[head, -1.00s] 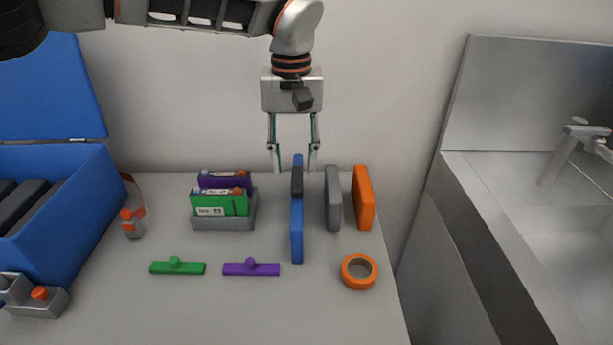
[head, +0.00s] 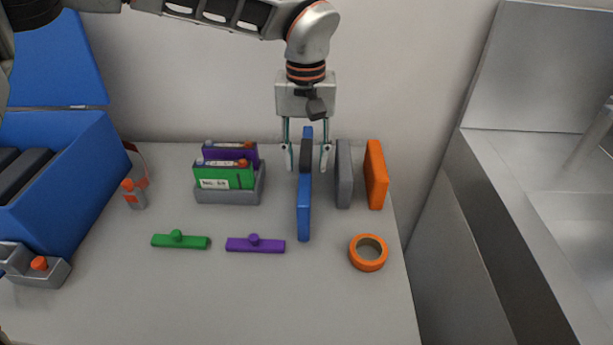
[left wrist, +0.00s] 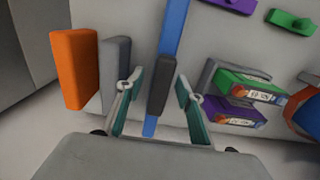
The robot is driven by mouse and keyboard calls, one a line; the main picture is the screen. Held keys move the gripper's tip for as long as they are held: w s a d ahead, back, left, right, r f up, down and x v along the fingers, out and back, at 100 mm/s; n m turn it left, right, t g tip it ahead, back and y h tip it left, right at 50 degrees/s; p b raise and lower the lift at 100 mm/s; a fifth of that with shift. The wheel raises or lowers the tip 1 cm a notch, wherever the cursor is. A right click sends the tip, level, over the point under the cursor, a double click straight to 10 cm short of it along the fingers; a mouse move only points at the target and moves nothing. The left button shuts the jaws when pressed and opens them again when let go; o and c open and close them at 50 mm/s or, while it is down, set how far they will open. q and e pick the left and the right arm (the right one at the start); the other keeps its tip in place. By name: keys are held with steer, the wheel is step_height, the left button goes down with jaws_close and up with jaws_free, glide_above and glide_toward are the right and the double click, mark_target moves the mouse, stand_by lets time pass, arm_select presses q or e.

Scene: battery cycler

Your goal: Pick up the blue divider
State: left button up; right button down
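The blue divider (head: 304,213) stands upright on the table, with a dark grip band (head: 306,155) on its upper edge. My left gripper (head: 306,168) comes down from above with its fingers apart, one on each side of the band. In the left wrist view the blue divider (left wrist: 171,45) runs between the open fingertips (left wrist: 160,88), and gaps show on both sides of the dark band. My right gripper is not in view.
A grey divider (head: 343,175) and an orange divider (head: 376,175) stand close to the right. A grey holder (head: 229,196) with green and purple packs is at the left. An orange ring (head: 368,253), a purple bar (head: 256,245) and a green bar (head: 181,241) lie in front.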

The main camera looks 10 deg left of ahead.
arm_select(q)
steer(key=shift+r, duration=0.1)
jaws_close()
